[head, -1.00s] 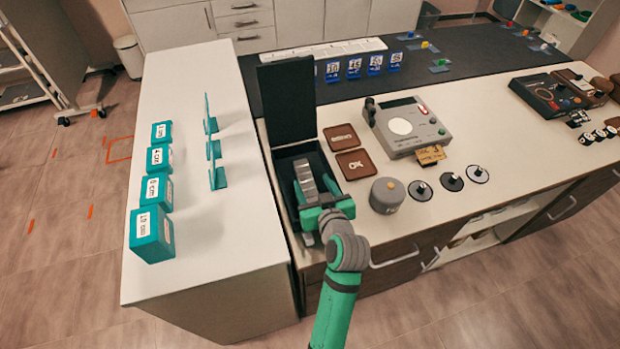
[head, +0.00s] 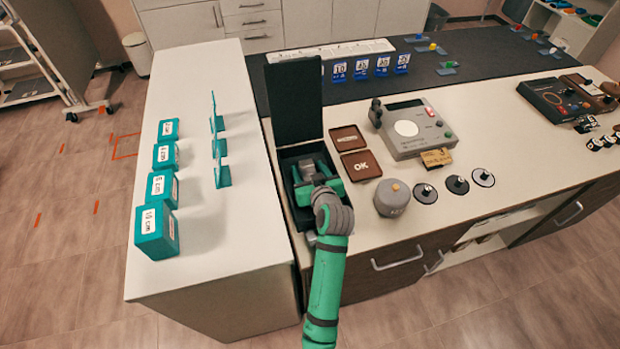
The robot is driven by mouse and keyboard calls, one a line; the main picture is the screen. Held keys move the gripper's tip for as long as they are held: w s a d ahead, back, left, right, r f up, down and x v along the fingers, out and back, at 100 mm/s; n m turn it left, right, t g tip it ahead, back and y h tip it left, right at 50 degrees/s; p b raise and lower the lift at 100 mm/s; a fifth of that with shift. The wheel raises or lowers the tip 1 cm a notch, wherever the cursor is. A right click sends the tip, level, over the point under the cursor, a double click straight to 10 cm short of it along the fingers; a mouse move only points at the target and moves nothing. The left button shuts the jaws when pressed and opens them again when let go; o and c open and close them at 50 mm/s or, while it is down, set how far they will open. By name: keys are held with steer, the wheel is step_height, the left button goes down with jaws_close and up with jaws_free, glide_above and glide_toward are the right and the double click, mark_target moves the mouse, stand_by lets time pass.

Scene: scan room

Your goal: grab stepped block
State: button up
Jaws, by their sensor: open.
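The stepped block (head: 309,169) is a grey metallic piece lying in the open black case (head: 287,211) on the counter. Only a small part of it shows in the head view; my gripper and wrist cover the rest. My gripper (head: 312,172) is green, open and over the case from above, with its fingers around the block's area. I cannot tell whether the fingers touch the block.
The case's raised lid (head: 295,100) stands behind my gripper. Right of the case are two brown trays (head: 360,165), a grey cylinder (head: 391,197) and a grey device (head: 412,128). Teal blocks (head: 157,230) stand on the white counter (head: 200,275) at left.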

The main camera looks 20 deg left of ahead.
steer(key=shift+w+a+f, duration=0.1)
steer(key=shift+w, duration=0.05)
jaws_close()
